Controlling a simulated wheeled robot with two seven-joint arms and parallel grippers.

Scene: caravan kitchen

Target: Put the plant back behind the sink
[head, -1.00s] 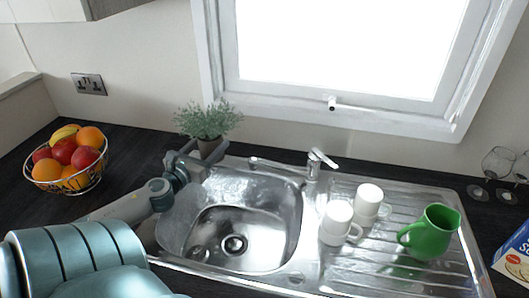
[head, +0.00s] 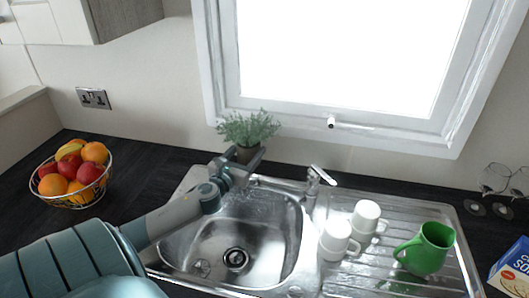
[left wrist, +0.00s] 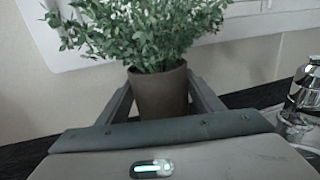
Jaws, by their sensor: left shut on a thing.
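The plant (head: 248,128) is a bushy green herb in a brown pot, at the back left of the sink (head: 236,235) near the wall below the window. My left gripper (head: 247,163) reaches in from the left over the sink's back left corner and is shut on the pot. In the left wrist view the brown pot (left wrist: 158,93) stands upright between the two fingers. I cannot tell whether the pot's base touches the counter. My right gripper is not in view.
The tap (head: 317,178) stands right of the plant. Two white mugs (head: 337,238) and a green jug (head: 428,248) are on the drainer. A fruit basket (head: 72,175) sits at left. The dark strip (head: 290,176) behind the sink is clear.

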